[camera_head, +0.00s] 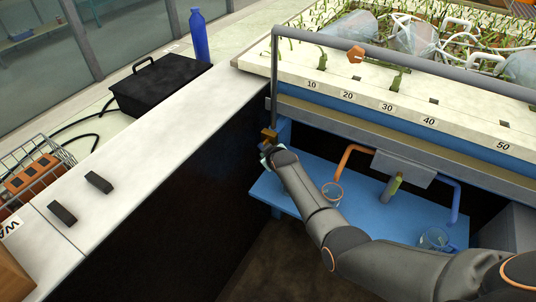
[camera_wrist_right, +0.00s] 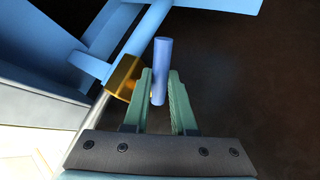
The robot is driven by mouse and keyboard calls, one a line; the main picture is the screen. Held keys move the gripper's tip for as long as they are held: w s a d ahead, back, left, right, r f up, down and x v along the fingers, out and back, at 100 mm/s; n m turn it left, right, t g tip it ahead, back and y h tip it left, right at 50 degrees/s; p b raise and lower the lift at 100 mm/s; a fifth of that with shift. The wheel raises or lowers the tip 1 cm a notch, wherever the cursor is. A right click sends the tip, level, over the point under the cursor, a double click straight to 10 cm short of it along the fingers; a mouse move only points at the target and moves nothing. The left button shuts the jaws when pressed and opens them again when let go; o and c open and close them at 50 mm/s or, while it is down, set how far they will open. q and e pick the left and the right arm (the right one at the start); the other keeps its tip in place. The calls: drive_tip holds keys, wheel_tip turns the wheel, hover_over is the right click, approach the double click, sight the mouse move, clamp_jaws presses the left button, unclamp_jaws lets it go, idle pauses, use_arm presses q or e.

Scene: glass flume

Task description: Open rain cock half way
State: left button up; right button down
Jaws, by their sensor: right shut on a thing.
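The rain cock has a brass body (camera_head: 269,135) on the upright grey pipe (camera_head: 275,85) at the left end of the flume. In the right wrist view the brass body (camera_wrist_right: 124,76) sits on a pale blue pipe, just left of the fingers. The cock's blue lever (camera_wrist_right: 162,62) stands out between the green fingertips. My right gripper (camera_wrist_right: 160,82) is shut on this lever. In the head view the right gripper (camera_head: 268,152) is small beside the brass body, and the lever is mostly hidden there. My left gripper is not in view.
A blue shelf (camera_head: 285,192) below the flume holds a glass beaker (camera_head: 332,192) and another glass (camera_head: 433,239). An orange pipe (camera_head: 347,157) and a blue pipe (camera_head: 456,205) hang above it.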

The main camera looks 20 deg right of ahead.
idle(0.4)
drive_tip(key=c, duration=1)
unclamp_jaws()
drive_tip(key=p+v, duration=0.4)
drive_tip(key=v, duration=0.8)
drive_tip(key=shift+s+r, duration=0.15)
drive_tip(key=shift+r, duration=0.05)
drive_tip(key=shift+f, duration=0.1)
